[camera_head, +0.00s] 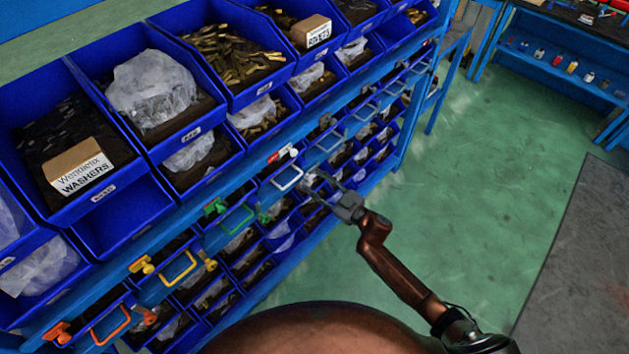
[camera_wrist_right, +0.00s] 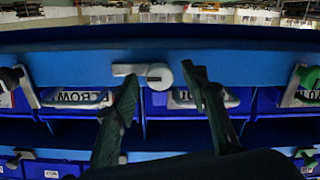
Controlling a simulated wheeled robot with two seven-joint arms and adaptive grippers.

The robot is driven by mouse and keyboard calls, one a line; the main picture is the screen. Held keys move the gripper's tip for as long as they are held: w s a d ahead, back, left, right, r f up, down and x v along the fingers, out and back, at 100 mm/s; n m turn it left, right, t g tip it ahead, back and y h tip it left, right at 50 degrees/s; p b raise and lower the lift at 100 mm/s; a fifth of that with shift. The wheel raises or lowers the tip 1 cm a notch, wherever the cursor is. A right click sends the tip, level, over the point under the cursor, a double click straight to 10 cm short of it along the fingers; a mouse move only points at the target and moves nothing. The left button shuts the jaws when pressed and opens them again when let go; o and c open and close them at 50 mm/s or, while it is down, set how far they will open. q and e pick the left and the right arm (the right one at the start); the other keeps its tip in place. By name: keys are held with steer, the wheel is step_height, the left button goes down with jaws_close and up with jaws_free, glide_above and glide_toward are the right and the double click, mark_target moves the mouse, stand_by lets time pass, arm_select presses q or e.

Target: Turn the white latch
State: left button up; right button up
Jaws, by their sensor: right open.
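The white latch (camera_wrist_right: 158,75) is on the blue rail of the bin rack. In the wrist view it shows a round knob with a short flat arm pointing left. In the head view the white latch (camera_head: 292,151) is small, above a white handle (camera_head: 287,178). My right gripper (camera_head: 317,184) is open and empty in front of the rack, to the right of the latch in the head view. In the wrist view its dark fingers (camera_wrist_right: 161,78) stand either side of the knob; contact cannot be told. My left gripper is not in view.
Other coloured latches, such as the green one (camera_head: 214,207) and the yellow one (camera_head: 142,265), line the same rail. Open blue bins (camera_head: 222,45) of parts fill the rack above and below. Green floor (camera_head: 480,200) is clear at right; a blue workbench (camera_head: 560,70) stands beyond.

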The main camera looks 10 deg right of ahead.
steer(key=shift+w+a, duration=0.25)
steer(key=shift+w, duration=0.15)
steer(key=shift+c, duration=0.3)
jaws_close()
